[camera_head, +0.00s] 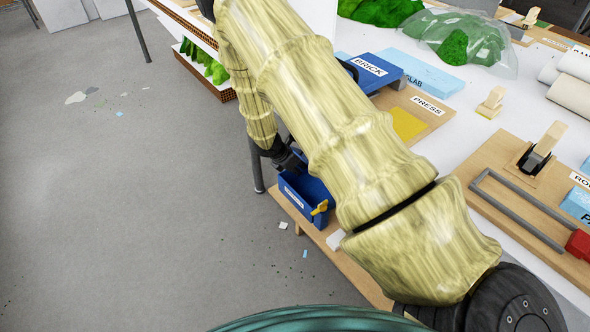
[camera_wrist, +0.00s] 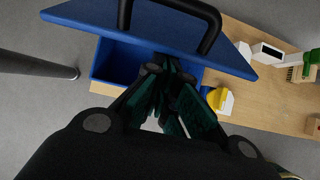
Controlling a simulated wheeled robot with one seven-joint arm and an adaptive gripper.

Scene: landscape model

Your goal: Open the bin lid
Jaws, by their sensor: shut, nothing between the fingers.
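The blue bin (camera_head: 312,214) stands low at the bench edge in the head view, with a pale label and a yellow piece (camera_head: 320,208) on it. In the wrist view a blue lid panel (camera_wrist: 90,14) with a black bar handle (camera_wrist: 208,42) lies across the top, tilted in the picture. Part of the blue bin (camera_wrist: 113,66) shows below the panel. My gripper (camera_wrist: 172,72) is shut and empty, its tips beside the panel's lower edge; contact cannot be told. In the head view my gripper (camera_head: 290,164) is at the bin's top, partly hidden by my arm.
A wooden board (camera_wrist: 260,90) with a yellow-and-white item (camera_wrist: 218,99) and a brush (camera_wrist: 302,72) lies right in the wrist view. A dark post (camera_wrist: 35,66) stands left. The bench (camera_head: 460,115) is crowded. The grey floor (camera_head: 110,210) left is mostly clear, with small scraps.

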